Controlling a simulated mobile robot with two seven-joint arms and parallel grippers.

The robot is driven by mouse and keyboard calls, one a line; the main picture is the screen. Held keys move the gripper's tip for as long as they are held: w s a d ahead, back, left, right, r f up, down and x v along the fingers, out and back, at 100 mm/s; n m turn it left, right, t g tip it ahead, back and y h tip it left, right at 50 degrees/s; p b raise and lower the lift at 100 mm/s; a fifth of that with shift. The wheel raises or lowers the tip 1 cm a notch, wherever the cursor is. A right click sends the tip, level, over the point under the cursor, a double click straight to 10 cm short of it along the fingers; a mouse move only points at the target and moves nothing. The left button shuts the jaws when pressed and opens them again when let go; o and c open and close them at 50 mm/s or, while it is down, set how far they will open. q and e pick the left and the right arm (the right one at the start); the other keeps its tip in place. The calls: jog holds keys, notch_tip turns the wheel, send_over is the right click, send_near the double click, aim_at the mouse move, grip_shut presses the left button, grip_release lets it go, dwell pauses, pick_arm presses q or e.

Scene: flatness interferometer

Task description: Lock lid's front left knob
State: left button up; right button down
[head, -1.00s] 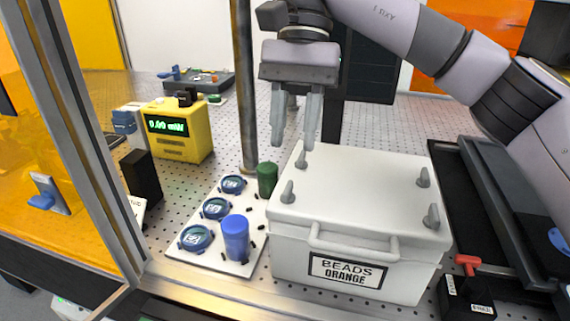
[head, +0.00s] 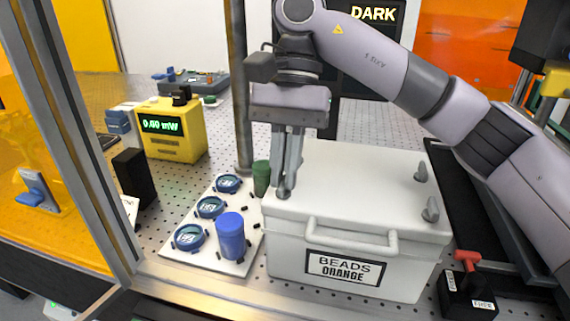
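The front left knob (head: 283,194) is mostly covered by my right gripper (head: 285,188), which points down from above. Its fingers are close together and appear shut on this knob; how the knob is turned is hidden. The front right knob (head: 431,210) and back right knob (head: 420,172) are plain to see. The back left knob is hidden behind the fingers. My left gripper is out of view.
Left of the box, a white board (head: 208,255) holds round blue-rimmed pieces, a blue cylinder (head: 232,238) and a green cylinder (head: 261,178). A metal post (head: 238,90) rises behind. A yellow power meter (head: 172,130) stands farther left; a red-handled black box (head: 466,292) sits right.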

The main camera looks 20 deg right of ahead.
jog(key=shift+m, duration=0.3)
jog(key=m+b, duration=0.1)
jog(key=m, duration=0.1)
jog(key=m+t+y+b, duration=0.1)
jog(key=shift+s+d+f+m, duration=0.1)
jog(key=shift+d+m, duration=0.05)
jog(key=shift+m, duration=0.25)
jog(key=m+t+b, duration=0.1)
jog(key=m, duration=0.1)
jog(key=m+t+y+b, duration=0.1)
jog(key=m+b, duration=0.1)
jog(key=m, duration=0.1)
jog(key=shift+s, duration=0.2)
jog(key=m+t+b, duration=0.1)
jog(key=m, duration=0.2)
jog(key=shift+s, duration=0.15)
jog(key=shift+m+t+b, duration=0.3)
jog(key=shift+m+t, duration=0.2)
jog(key=shift+m, duration=0.4)
jog(key=shift+s+m+t+h+b, duration=0.15)
jog(key=shift+m+t+h+b, duration=0.2)
jog(key=shift+m, duration=0.85)
jog(key=shift+m+t, duration=0.25)
jog(key=shift+m, duration=0.05)
